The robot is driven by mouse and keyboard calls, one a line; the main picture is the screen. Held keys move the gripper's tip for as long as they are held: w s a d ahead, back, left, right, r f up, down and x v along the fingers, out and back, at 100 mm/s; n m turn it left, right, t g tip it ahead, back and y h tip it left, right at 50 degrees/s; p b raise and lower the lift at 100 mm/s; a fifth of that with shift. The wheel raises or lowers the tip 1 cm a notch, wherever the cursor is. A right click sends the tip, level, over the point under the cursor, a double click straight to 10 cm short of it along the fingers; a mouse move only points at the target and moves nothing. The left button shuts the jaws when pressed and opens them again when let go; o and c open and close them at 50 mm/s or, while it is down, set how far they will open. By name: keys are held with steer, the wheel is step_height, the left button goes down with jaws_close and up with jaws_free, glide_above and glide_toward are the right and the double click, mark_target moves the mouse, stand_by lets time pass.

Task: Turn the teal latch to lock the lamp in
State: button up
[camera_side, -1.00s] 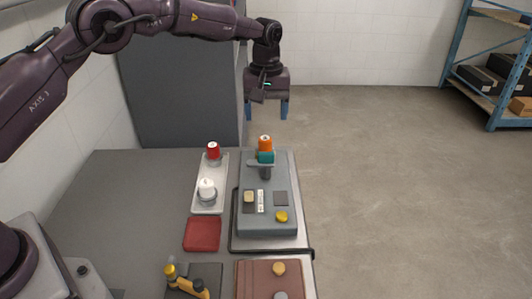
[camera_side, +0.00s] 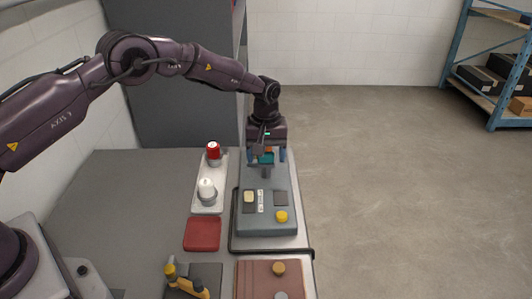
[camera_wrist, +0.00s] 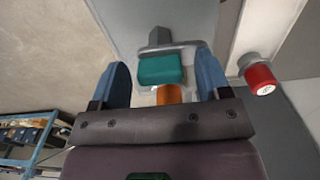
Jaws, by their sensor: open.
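The teal latch (camera_side: 266,158) stands at the far end of the grey device (camera_side: 267,212) in the side view, partly hidden by my gripper (camera_side: 267,155). In the wrist view the teal latch (camera_wrist: 161,69) lies between the two blue fingers of my gripper (camera_wrist: 163,78), which are open with a gap on both sides. The orange lamp (camera_wrist: 169,94) shows just beside the latch in the wrist view; in the side view my gripper hides it.
A white tray (camera_side: 219,186) left of the device holds a red-topped lamp (camera_side: 213,150) and a white lamp (camera_side: 207,187). A red pad (camera_side: 202,233), a brown panel (camera_side: 258,281) and a yellow-handled item (camera_side: 190,283) lie nearer. Open floor is to the right.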

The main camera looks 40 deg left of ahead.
steer(key=c, duration=0.9)
steer(key=shift+m, duration=0.4)
steer(key=m, duration=0.3)
steer(key=shift+m, duration=0.4)
steer(key=m, duration=0.4)
steer(key=shift+m, duration=0.3)
steer(key=m, duration=0.8)
steer(key=shift+m, duration=0.3)
steer(key=o, duration=0.9)
